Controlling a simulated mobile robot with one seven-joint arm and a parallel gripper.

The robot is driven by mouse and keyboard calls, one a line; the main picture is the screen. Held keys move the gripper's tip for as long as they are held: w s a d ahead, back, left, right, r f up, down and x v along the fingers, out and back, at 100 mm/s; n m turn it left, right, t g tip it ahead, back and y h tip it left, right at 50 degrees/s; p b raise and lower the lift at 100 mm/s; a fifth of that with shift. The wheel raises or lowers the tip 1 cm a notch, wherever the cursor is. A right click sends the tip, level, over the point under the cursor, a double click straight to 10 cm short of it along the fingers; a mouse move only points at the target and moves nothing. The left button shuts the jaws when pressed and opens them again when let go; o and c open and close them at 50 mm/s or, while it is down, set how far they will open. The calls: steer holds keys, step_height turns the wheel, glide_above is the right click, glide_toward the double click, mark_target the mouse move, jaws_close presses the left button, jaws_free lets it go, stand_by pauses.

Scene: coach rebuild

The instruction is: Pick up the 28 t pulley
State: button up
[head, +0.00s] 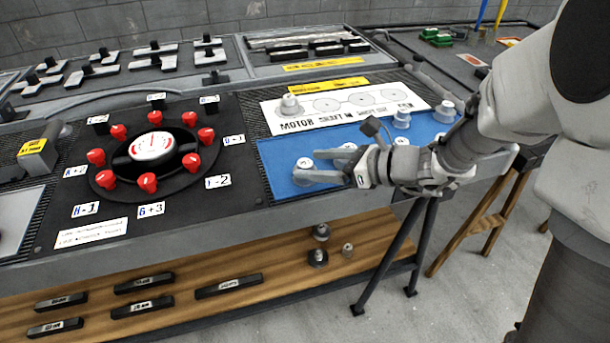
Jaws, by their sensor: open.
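My gripper (318,167) is over the blue mat (275,158), with its fingers pointing left and apart. A grey pulley with a pale top (303,163) is on the mat at the fingertips; I cannot tell whether it lies between them or touches them. More grey pulleys stand farther right on the mat, one at the back (402,119) and one near the right end (445,110). Part of the mat is hidden behind my gripper and wrist. The tooth marks on the pulleys are too small to read, so I cannot tell which is the 28 t one.
A white board marked MOTOR (385,98) lies behind the mat with a grey pulley (290,104) on its left. A black panel with red knobs (147,182) is at left. A wooden shelf (200,270) below holds black bars and small parts.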

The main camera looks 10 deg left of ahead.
mark_target(311, 165)
steer(key=x, duration=0.3)
steer(key=shift+f+b, duration=0.25)
steer(key=shift+b, duration=0.05)
steer(key=shift+c, duration=0.2)
jaws_close()
